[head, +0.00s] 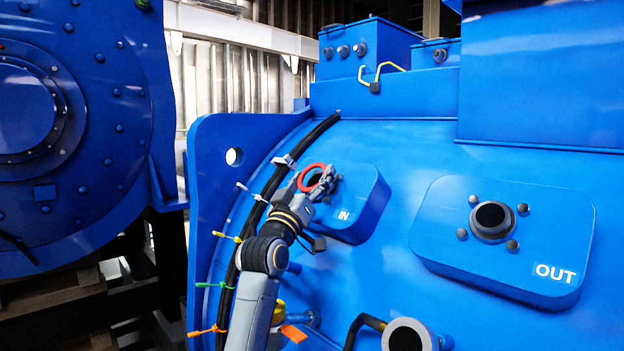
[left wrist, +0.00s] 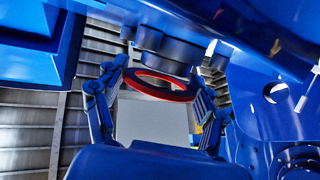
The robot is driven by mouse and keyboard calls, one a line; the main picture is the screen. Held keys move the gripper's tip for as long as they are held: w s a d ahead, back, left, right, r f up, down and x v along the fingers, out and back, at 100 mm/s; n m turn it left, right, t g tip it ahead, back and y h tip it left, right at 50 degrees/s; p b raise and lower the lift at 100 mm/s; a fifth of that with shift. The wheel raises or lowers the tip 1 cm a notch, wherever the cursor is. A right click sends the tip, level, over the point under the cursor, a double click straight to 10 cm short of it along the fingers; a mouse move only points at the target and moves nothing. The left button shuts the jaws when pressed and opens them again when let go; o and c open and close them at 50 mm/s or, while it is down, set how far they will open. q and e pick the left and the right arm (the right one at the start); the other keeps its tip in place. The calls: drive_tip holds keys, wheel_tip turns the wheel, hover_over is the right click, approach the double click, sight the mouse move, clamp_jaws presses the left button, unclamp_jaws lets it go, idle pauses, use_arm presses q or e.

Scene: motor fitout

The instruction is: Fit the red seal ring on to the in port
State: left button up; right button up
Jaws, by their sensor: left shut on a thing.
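The red seal ring (head: 302,175) is in my left gripper (head: 318,182), in front of the in port's blue plate (head: 370,200) marked IN. In the left wrist view, the ring (left wrist: 160,95) is tilted and sits between the two fingertips of the left gripper (left wrist: 158,88), which is shut on it. The grey round in port (left wrist: 167,52) shows just beyond the ring there. I cannot tell whether ring and port touch. In the head view, the gripper and ring mostly hide the port. My right gripper is not in view.
The out port (head: 492,218) stands on its own plate to the right, with small studs around it. A black cable (head: 262,200) with coloured ties runs down beside my left arm. A grey pipe end (head: 407,337) sticks out at the bottom.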

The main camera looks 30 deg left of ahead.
use_arm(q)
drive_tip(key=shift+w+d+f+b, duration=0.35)
drive_tip(key=shift+w+f+b, duration=0.05)
drive_tip(key=shift+w+f, duration=0.45)
idle(0.3)
drive_tip(key=o, duration=0.9)
drive_tip(key=shift+o, duration=0.2)
